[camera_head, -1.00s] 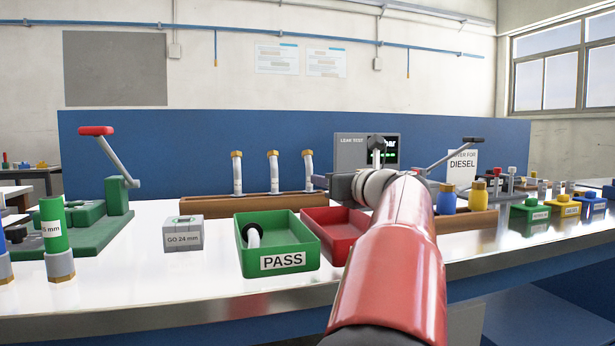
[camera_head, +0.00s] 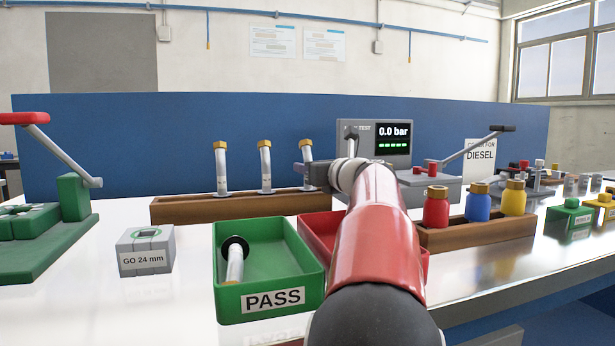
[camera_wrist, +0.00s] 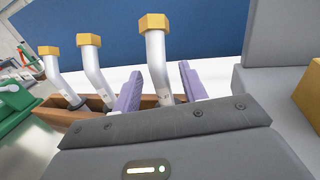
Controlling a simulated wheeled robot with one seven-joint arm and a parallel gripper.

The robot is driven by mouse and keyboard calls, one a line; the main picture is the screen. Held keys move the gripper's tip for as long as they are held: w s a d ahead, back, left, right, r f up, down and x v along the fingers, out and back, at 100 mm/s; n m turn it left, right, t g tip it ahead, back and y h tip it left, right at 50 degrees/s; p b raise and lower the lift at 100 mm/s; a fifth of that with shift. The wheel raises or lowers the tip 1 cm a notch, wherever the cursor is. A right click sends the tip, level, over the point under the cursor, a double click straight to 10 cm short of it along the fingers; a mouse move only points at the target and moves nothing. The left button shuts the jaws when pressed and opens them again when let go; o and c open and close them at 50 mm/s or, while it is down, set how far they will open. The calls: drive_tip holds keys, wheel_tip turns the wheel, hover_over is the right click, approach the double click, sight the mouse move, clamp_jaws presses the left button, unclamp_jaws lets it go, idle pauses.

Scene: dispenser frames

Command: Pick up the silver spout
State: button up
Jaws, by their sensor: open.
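Three bent silver spouts with brass hex tops stand upright in a brown wooden rack (camera_head: 180,211): a left spout (camera_head: 221,168), a middle spout (camera_head: 265,165) and a right spout (camera_head: 306,151). My gripper (camera_head: 308,176) is at the right spout. In the wrist view my gripper (camera_wrist: 161,82) is open, its two purple fingers on either side of the right spout (camera_wrist: 156,62). Whether they touch it I cannot tell. The middle spout (camera_wrist: 94,66) and left spout (camera_wrist: 51,72) stand outside the fingers. My gripper hides the right spout's foot in the head view.
A green PASS tray (camera_head: 309,270) holds a silver piece with a black ring. A red tray (camera_head: 312,226) sits beside it, partly behind my arm. A grey leak-test box (camera_head: 362,142) stands right of the rack. A rack of coloured bottles (camera_head: 470,235) is further right.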

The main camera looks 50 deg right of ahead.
drive_tip(key=shift+x, duration=0.75)
drive_tip(key=shift+r, duration=0.1)
clamp_jaws()
